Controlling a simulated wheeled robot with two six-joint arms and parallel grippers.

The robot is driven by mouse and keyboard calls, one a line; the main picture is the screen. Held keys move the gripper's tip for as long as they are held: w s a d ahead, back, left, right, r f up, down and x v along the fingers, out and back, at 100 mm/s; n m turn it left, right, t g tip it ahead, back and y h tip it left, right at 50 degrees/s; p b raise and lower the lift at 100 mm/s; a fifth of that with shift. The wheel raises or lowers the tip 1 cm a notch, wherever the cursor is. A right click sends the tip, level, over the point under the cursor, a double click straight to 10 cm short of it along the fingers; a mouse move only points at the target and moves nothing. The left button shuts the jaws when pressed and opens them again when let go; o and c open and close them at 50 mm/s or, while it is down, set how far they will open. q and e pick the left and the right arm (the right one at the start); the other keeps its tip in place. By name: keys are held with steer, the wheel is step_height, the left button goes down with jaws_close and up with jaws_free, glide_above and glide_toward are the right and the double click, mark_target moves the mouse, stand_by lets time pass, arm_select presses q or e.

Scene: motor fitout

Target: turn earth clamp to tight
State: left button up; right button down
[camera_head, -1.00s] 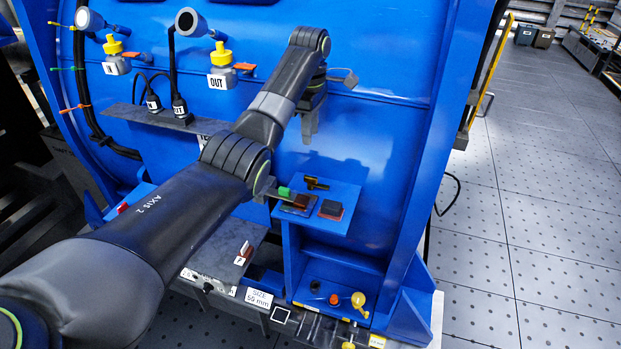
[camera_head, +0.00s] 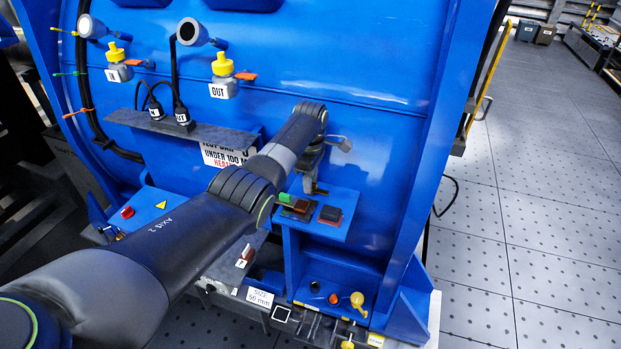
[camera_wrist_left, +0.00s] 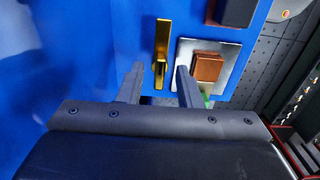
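A brass lever (camera_wrist_left: 162,50), which looks like the earth clamp's handle, shows upright in the left wrist view. It is on the blue shelf (camera_head: 343,198) at the front of the blue housing. To its right in the wrist view, a copper-coloured block (camera_wrist_left: 208,68) sits on a silver plate (camera_wrist_left: 228,52). My left gripper (camera_wrist_left: 160,71) is open, and the lever's lower end appears between its fingertips; I cannot tell whether they touch. In the head view the left gripper (camera_head: 308,183) is low over the shelf, partly hiding the lever. My right gripper is not in view.
A dark block on a reddish base (camera_head: 330,214) and a green piece (camera_head: 285,198) are close by on the shelf. The housing wall (camera_head: 375,135) rises behind. A yellow knob (camera_head: 357,299) and a red button (camera_head: 333,299) are below. Floor at the right is clear.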

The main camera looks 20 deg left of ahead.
arm_select(q)
jaws_close()
stand_by(0.3)
steer(key=shift+r+m+p, duration=0.15)
steer(key=shift+m+p, duration=0.3)
steer(key=shift+m, duration=0.65)
steer(key=m+p, duration=0.1)
steer(key=m, duration=0.8)
steer(key=shift+w+m, duration=0.1)
steer(key=shift+m, duration=0.3)
steer(key=m, duration=0.5)
steer(key=shift+m+p, duration=0.3)
